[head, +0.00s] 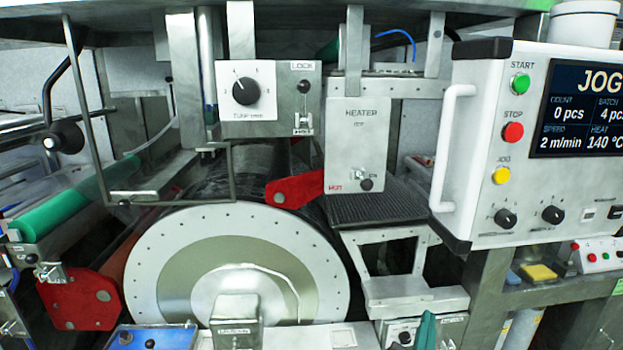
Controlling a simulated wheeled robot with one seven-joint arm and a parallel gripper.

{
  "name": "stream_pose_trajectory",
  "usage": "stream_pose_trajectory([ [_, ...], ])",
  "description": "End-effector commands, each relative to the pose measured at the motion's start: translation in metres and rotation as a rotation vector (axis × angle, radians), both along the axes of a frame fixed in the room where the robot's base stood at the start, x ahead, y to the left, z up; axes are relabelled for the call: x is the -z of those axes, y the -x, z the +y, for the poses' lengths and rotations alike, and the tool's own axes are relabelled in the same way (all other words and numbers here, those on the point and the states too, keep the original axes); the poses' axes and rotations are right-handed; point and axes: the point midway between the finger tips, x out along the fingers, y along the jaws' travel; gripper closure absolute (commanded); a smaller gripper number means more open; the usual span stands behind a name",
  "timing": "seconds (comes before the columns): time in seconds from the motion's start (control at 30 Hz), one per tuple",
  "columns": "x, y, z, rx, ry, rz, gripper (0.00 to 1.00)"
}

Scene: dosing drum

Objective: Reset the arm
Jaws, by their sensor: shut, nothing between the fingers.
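My gripper and arm do not show in the head view. A large dosing drum (145,262) with a pale, dotted end face fills the lower middle. A red arm-like plate (296,189) reaches to its top edge, and another red plate (82,300) sits at its lower left. A control box with a black dial (244,91) and a LOCK switch (303,122) hangs above the drum. A heater box (356,150) hangs to its right.
A white control panel (475,150) with a handle and a display reading JOG, 2 m/min and 140 °C stands at the right. A green roller (65,215) lies at the left. A blue box (150,337) and a grey block (236,312) stand at the front edge.

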Motion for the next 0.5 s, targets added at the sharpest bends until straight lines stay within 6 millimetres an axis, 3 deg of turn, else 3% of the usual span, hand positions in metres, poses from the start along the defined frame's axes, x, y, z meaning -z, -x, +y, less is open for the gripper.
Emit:
stream_pose_trajectory([
  [0.03, 0.022, 0.005, 0.011, -0.017, 0.009, 0.022, 1.00],
  [0.1, 0.044, 0.013, 0.024, -0.038, 0.023, 0.043, 1.00],
  [0.5, 0.153, 0.080, 0.101, -0.167, 0.101, 0.138, 1.00],
])
